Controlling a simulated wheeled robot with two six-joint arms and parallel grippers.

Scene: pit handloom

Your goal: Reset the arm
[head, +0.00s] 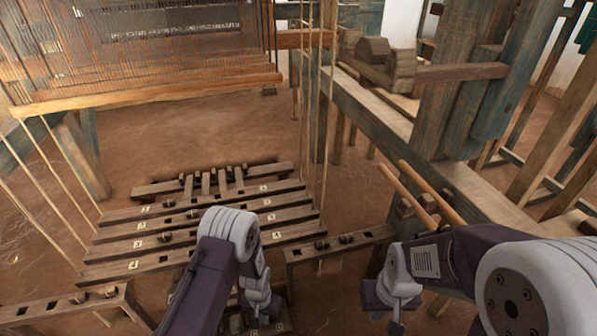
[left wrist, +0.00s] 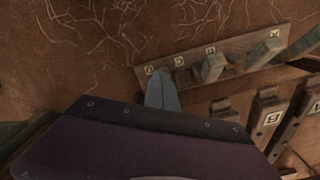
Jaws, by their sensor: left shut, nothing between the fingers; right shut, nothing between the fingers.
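My left arm comes up from the bottom centre of the head view and bends down. Its gripper (head: 262,306) hangs low in front of the treadle frame and is small and partly hidden there. In the left wrist view, the left gripper's grey fingers (left wrist: 162,92) are together and hold nothing. My right arm comes in from the right. Its gripper (head: 397,327) points down near the bottom edge, shut and empty, to the right of the left one.
Several wooden treadle bars (head: 200,228) with numbered labels lie low ahead. A labelled board with upright pegs (left wrist: 188,62) is close to the left gripper. The loom's warp and beam (head: 150,92) are at upper left. A wooden bench rail (head: 385,118) and two round rods (head: 430,192) are at right.

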